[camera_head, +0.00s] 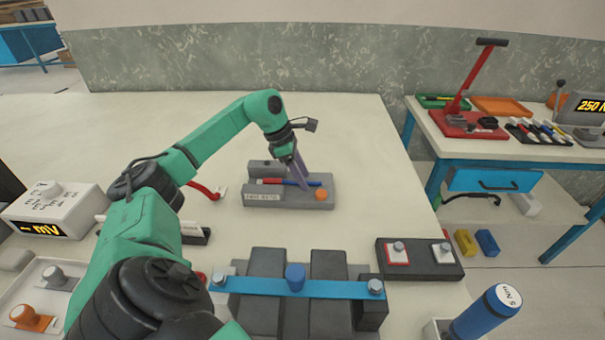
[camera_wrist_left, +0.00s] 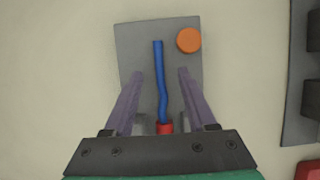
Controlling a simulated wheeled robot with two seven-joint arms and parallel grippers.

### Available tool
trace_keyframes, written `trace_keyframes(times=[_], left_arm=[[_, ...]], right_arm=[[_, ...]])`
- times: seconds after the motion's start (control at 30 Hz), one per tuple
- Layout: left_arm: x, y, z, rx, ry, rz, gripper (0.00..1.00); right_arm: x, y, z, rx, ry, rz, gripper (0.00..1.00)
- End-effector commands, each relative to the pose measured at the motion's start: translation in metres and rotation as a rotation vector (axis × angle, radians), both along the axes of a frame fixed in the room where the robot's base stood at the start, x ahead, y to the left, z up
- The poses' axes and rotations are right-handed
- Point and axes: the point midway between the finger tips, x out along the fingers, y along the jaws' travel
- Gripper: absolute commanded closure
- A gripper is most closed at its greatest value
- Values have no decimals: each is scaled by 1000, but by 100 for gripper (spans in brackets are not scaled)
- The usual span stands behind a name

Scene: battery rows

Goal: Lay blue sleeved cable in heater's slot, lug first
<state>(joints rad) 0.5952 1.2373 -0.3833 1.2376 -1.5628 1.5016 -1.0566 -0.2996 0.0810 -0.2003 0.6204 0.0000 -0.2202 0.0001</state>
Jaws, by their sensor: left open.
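The heater (camera_head: 294,201) is a grey block with an orange knob on the table. It also shows in the left wrist view (camera_wrist_left: 134,48). The blue sleeved cable (camera_head: 301,183) lies along the top of the heater, with a red part at one end. In the left wrist view the blue cable (camera_wrist_left: 162,82) runs between my fingers. I cannot tell how deep it sits in the slot, and no lug is distinct. My left gripper (camera_head: 301,180) is open over the heater, with a finger apart on each side of the cable. My right gripper is not in view.
A red cable (camera_head: 205,189) lies left of the heater. Dark battery blocks (camera_head: 269,262) with a blue bar (camera_head: 250,286) stand in front. A grey block with two terminals (camera_head: 433,270) is at right, a meter (camera_head: 50,208) at left. The table behind the heater is clear.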

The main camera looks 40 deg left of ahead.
Motion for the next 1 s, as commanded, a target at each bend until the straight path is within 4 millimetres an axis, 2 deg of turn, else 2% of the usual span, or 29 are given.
trace_keyframes(times=[0.17,0.4,0.53,0.7,1.0], left_arm=[[-6,8,24,2,-4,2,43],[-23,29,94,1,-7,1,43],[-31,38,121,0,-3,1,43],[-36,43,134,-1,-2,0,43],[-36,43,134,0,-1,0,43]], right_arm=[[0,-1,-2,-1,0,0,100],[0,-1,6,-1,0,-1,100],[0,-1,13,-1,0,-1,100],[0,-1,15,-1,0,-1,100],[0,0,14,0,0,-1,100]])
